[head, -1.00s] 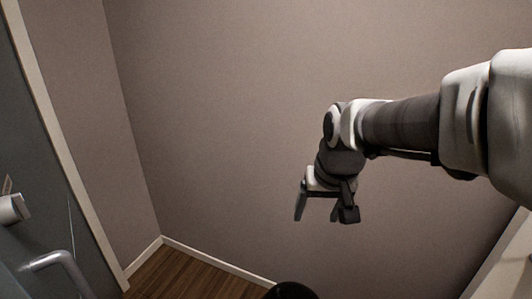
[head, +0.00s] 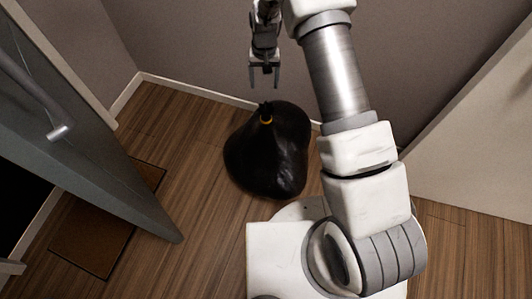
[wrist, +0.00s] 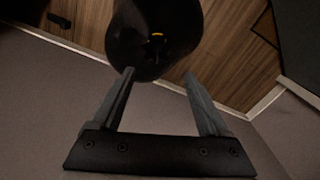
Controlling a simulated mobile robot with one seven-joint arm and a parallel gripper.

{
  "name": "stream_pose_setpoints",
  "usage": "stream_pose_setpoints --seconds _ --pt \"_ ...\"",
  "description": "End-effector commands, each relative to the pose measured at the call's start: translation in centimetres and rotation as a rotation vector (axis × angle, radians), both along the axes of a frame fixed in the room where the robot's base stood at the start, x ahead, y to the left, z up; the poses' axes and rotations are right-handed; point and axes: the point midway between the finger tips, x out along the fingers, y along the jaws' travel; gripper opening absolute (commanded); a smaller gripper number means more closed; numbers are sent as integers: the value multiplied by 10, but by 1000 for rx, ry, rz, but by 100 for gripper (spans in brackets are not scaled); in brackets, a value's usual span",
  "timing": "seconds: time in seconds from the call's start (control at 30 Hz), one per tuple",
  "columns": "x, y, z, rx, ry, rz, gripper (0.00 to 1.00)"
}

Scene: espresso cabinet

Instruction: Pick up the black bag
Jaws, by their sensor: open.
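The black bag (head: 268,150) stands on the wood floor near the wall, a full sack with a gathered top and a yellow-orange tie. In the wrist view the bag (wrist: 150,40) is at the top centre, beyond the fingertips, with the tie showing. My gripper (head: 264,84) is open and empty, fingers pointing down. In the head view it appears just above the bag's top in the picture. In the wrist view my gripper (wrist: 158,72) has its two fingers spread apart, and the bag does not look to be between them.
A grey door (head: 95,150) with a handle stands open at left, beside a brown doormat (head: 92,238). The back wall with white baseboard is close behind the bag. A pale panel (head: 480,130) is at right. Wood floor is clear left of the bag.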

Motion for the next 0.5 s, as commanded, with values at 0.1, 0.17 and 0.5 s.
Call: stream_pose_setpoints --seconds 0.1,0.17,0.5 --pt "0 2 -20 -5 9 0 78" --pt "0 2 -29 -6 12 0 78" --pt "-1 2 -100 -5 13 0 78"
